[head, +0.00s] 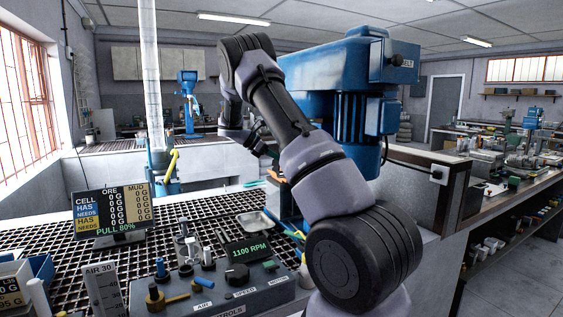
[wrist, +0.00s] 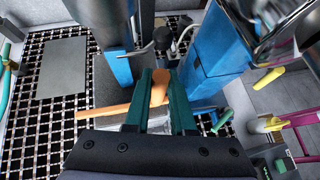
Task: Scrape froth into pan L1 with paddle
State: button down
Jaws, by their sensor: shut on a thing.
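My gripper (wrist: 165,80) points down beside the blue flotation machine (head: 325,70), and its teal fingers are shut on an orange piece that looks like the paddle (wrist: 159,88). A bit of orange (head: 278,177) shows in the head view beside my arm. An orange bar (wrist: 98,114) runs crosswise behind the fingers; I cannot tell whether it is part of the paddle. A small shallow metal pan (head: 258,222) rests on the grating in the head view. No L1 label is readable on it. Froth cannot be made out.
A control box (head: 220,292) reading 1100 RPM stands in front on the black grating (head: 180,215). A display board (head: 112,210) stands at left. Blue machine columns (wrist: 215,55) rise close beside my gripper. A flat grey plate (wrist: 63,68) lies on the grating.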

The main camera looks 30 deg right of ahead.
jog(key=shift+d, duration=0.25)
jog(key=shift+d, duration=1.15)
jog(key=shift+f, duration=0.3)
jog(key=shift+f, duration=0.3)
jog(key=shift+f, duration=0.15)
dwell(0.9)
jog(key=shift+a, duration=0.15)
jog(key=shift+a+f, duration=0.15)
jog(key=shift+a, duration=1.4)
jog(key=shift+d+r, duration=0.15)
jog(key=shift+r, duration=0.65)
jog(key=shift+d+r, duration=0.1)
jog(key=shift+r, duration=0.7)
